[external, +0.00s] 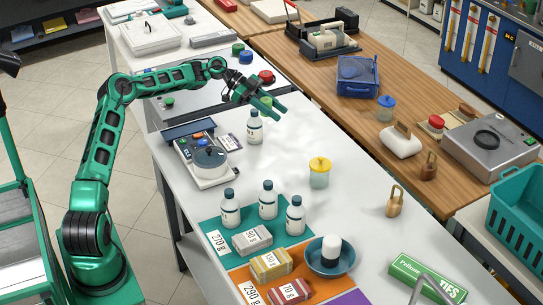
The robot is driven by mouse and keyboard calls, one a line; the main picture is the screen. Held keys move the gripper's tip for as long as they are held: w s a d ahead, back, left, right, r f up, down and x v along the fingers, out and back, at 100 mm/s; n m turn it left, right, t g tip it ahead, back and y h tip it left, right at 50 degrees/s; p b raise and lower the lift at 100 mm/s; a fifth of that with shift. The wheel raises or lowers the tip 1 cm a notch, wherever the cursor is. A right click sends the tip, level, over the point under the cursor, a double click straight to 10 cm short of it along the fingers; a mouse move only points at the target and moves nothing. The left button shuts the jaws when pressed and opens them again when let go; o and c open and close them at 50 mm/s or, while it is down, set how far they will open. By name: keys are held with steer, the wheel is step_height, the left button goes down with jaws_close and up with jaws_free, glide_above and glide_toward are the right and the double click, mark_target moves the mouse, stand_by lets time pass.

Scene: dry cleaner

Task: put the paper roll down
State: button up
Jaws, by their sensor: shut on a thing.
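My gripper (272,108) is shut above the white counter, near its far right edge. A white bottle with a dark cap (255,130) is just below and left of the fingers in the picture. I cannot tell how much height separates the gripper from the counter.
The white counter (285,140) is clear right of the bottle. A scale (205,165) stands to the left and a yellow-lidded jar (320,172) nearer. Several bottles and boxes stand on coloured mats in front. A wooden table (350,105) adjoins on the right.

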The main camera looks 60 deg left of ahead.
steer(key=s+a+n, duration=0.1)
steer(key=s+a, duration=0.3)
steer(key=a, duration=0.5)
steer(key=s+a+t+y, duration=0.1)
steer(key=s+a, duration=0.4)
steer(key=a, duration=0.4)
steer(key=s+a+n, duration=0.1)
steer(key=s+a, duration=0.3)
steer(key=a, duration=0.5)
glide_above(241, 129)
step_height(241, 129, down, 12)
steer(key=shift+a+f, duration=0.1)
steer(key=shift+a, duration=0.05)
steer(key=shift+f, duration=2.1)
steer(key=o, duration=1)
steer(key=shift+o, duration=0.2)
